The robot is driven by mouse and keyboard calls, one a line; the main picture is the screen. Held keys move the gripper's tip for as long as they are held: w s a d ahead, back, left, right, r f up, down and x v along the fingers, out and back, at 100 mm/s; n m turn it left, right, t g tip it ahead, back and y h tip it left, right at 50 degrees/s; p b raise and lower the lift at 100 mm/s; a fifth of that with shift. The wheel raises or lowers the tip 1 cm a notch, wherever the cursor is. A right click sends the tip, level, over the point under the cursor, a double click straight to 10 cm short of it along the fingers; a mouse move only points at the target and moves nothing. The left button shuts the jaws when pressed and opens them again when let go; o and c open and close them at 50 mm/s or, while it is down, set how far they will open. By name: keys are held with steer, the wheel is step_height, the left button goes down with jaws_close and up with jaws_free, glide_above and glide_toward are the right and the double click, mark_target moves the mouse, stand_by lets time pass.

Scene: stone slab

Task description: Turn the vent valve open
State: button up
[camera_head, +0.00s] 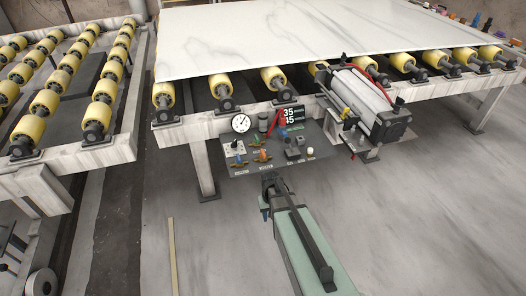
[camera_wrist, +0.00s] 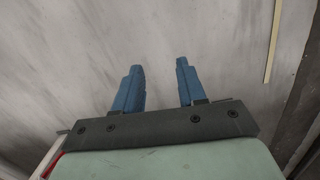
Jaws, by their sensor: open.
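A dark control panel (camera_head: 285,165) hangs at the front of the roller table. No valve shows there.
A round gauge (camera_head: 241,123) and a display (camera_head: 291,115) stand on the panel. A cylindrical machine (camera_head: 361,97) is to its right. A white slab (camera_head: 270,38) lies on yellow rollers behind. Another roller table (camera_head: 75,155) is at left. The floor (camera_head: 420,215) at right is clear.

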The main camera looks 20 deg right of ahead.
steer(key=w+d+r+t, duration=0.25)
steer(key=w+r, duration=0.55)
steer(key=w, duration=0.6)
step_height(320, 180, up, 13)
steer(key=n+g, duration=0.1)
glide_above(263, 152)
step_height(263, 152, down, 14)
steer(key=shift+w+r, duration=0.15)
steer(key=shift+c, duration=0.3)
jaws_close()
